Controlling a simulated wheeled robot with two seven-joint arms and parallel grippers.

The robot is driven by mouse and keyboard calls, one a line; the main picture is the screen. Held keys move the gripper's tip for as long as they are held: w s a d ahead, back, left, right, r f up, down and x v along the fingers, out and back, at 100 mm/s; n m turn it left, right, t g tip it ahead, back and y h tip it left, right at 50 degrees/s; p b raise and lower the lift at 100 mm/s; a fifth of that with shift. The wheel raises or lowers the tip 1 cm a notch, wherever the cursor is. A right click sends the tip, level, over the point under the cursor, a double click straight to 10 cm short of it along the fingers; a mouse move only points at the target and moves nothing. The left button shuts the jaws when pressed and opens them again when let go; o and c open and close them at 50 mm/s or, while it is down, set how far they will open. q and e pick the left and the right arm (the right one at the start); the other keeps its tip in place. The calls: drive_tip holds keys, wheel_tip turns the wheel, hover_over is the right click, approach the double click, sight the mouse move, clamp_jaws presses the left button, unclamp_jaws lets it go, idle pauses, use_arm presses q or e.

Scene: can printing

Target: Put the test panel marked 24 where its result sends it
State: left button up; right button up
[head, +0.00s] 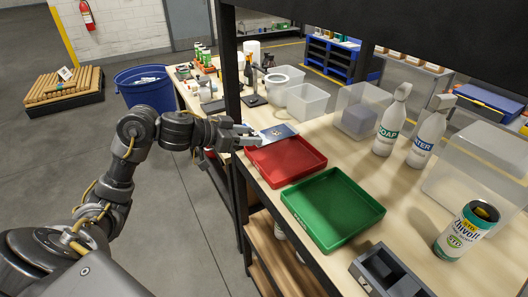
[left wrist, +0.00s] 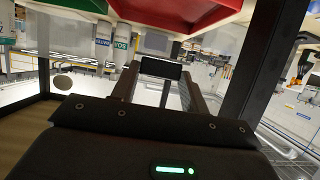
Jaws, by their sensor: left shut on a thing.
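I cannot read a number on the panel. In the left wrist view a dark piece (left wrist: 160,68) shows between the fingers. The green tray (head: 333,208) lies on the table in front of the red one. Both trays look empty. My right gripper is not in view.
Soap (head: 388,128) and water (head: 427,137) bottles stand right of the trays. A printed can (head: 466,230) and a dark block with slots (head: 388,272) are at the front right. Clear bins (head: 307,102) stand behind. A dark shelf post (head: 231,80) rises beside my arm.

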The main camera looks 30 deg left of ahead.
use_arm(q)
drive_tip(key=d+f, duration=0.1)
drive_tip(key=w+f, duration=0.1)
drive_tip(key=f, duration=0.1)
drive_tip(key=w+d+f, duration=0.1)
drive_tip(key=f, duration=0.1)
drive_tip(key=shift+w+d, duration=0.15)
drive_tip(key=shift+d, duration=0.2)
drive_tip(key=f, duration=0.3)
drive_tip(key=shift+w+d, duration=0.1)
drive_tip(key=shift+d, duration=0.1)
drive_tip(key=shift+a+f, duration=0.1)
drive_tip(key=shift+f, duration=0.15)
drive_tip(key=shift+f, duration=0.1)
drive_tip(key=shift+f, duration=0.35)
drive_tip(key=shift+f, duration=0.15)
drive_tip(key=o, duration=1)
